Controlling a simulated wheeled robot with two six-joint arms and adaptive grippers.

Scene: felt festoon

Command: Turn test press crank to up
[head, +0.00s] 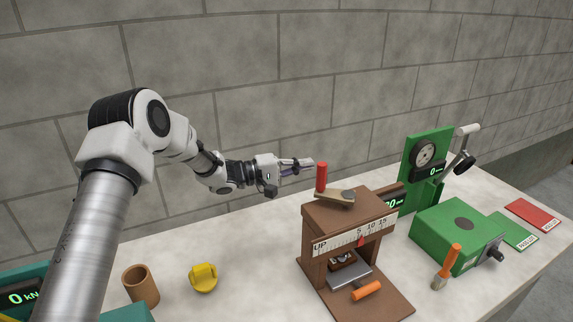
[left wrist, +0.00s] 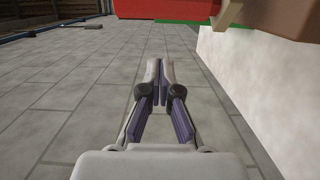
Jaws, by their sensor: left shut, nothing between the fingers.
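The test press (head: 340,222) is a brown frame on the table, with a flat crank (head: 330,196) on its top. The crank's upright red handle (head: 321,178) stands at its left end, and a grey hub is at its right end. A scale on the front reads UP at the left and numbers to the right, with a red pointer (head: 361,240) near the 5. My left gripper (head: 309,163) is shut and empty, close to the handle's upper left in the head view; whether it touches is unclear. Its closed fingers (left wrist: 160,82) also show in the left wrist view.
A green gauge stand (head: 412,172) and green box (head: 445,238) stand to the right. An orange-handled tool (head: 450,262) is in front of the box. A brown cup (head: 140,284) and yellow object (head: 204,277) sit left of the press. A block wall (head: 240,80) rises behind.

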